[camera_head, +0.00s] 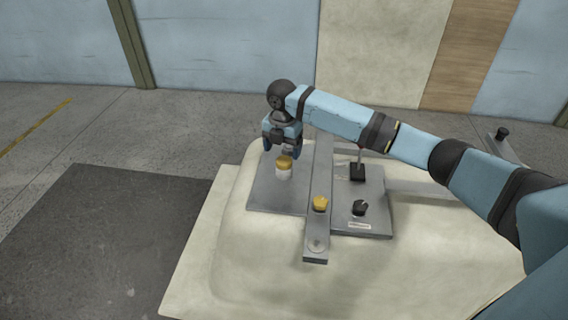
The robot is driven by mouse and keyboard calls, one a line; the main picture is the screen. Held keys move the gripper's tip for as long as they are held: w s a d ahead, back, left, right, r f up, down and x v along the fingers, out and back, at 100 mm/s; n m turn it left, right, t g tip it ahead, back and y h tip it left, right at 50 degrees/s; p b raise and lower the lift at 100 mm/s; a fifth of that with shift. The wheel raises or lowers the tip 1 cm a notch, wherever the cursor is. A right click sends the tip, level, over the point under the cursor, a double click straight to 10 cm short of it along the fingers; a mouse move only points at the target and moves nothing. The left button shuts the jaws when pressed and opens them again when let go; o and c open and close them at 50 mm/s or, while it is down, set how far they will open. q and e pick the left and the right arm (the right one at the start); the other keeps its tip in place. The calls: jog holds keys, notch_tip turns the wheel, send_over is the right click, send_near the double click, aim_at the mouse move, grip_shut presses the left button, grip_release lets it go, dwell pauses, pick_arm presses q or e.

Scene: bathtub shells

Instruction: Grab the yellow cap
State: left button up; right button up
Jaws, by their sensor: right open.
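A yellow cap (284,162) sits on top of a short white cylinder (283,173) at the left part of a grey metal plate (262,197). A second yellow piece, shaped like a knob (320,203), stands on the grey bar crossing the plate. My right gripper (282,149) points down, open, directly above and behind the yellow cap on the cylinder. I cannot tell whether its fingers touch the cap. My left gripper is out of view.
The plate lies on a cream bathtub shell (225,235). A black knob (360,207) and a black block with a red-topped post (358,171) stand on the plate's right side. A dark mat (95,240) covers the floor at left.

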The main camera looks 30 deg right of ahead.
aim_at(283, 161)
jog(key=f, duration=0.5)
jog(key=shift+w+d, duration=0.1)
jog(key=shift+d, duration=0.1)
jog(key=c, duration=1)
jog(key=shift+r, duration=0.15)
